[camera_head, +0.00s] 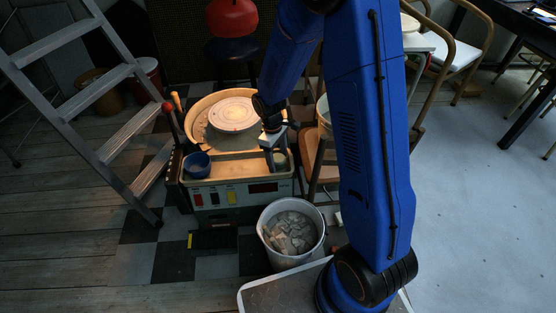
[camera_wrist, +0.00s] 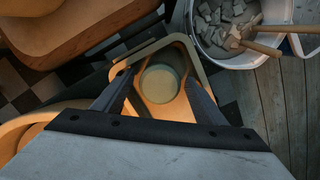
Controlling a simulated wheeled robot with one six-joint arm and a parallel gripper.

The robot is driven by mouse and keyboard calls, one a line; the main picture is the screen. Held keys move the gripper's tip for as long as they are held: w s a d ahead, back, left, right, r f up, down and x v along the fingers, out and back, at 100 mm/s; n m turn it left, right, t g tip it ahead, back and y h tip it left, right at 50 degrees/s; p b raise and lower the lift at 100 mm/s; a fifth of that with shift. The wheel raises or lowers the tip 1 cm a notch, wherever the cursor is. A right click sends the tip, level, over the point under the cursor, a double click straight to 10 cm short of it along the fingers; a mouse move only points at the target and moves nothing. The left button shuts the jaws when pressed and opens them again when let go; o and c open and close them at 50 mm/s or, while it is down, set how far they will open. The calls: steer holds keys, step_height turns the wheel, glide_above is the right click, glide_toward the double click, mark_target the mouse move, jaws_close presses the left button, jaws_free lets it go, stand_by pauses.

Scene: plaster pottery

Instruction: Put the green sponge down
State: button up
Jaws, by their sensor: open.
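The green sponge (camera_wrist: 160,84) looks like a pale green round disc in the wrist view. It lies on the tan ledge at the corner of the pottery wheel's tray (camera_head: 235,169). My gripper (camera_wrist: 160,78) is open, with one finger on each side of the sponge and visible gaps to it. In the head view, my gripper (camera_head: 274,153) hangs over the tray's right front corner, and a small part of the sponge (camera_head: 281,159) shows beside the fingers. I cannot tell how high the fingertips are above the tray.
A blue bowl (camera_head: 197,165) stands at the tray's left front. The wheel head (camera_head: 233,114) is behind it. A white bucket of grey pieces (camera_head: 291,236) stands on the floor in front. A wooden chair (camera_head: 316,160) is close on the right. A stepladder (camera_head: 105,100) is at left.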

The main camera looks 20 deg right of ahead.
mark_target(275, 156)
step_height(275, 156, up, 12)
steer(key=s+d+r+m+t, duration=0.3)
steer(key=s+d+r+m, duration=0.1)
steer(key=s+r, duration=0.85)
steer(key=s+d+r+m+t, duration=0.1)
steer(key=s+r+m, duration=0.1)
steer(key=s, duration=0.5)
steer(key=s+d+r+m+t+y, duration=0.1)
steer(key=s+r, duration=0.3)
steer(key=s, duration=0.4)
steer(key=shift+s+d+r+m+t, duration=0.25)
steer(key=shift+d+m+t, duration=0.2)
steer(key=shift+m, duration=0.35)
steer(key=shift+o, duration=0.7)
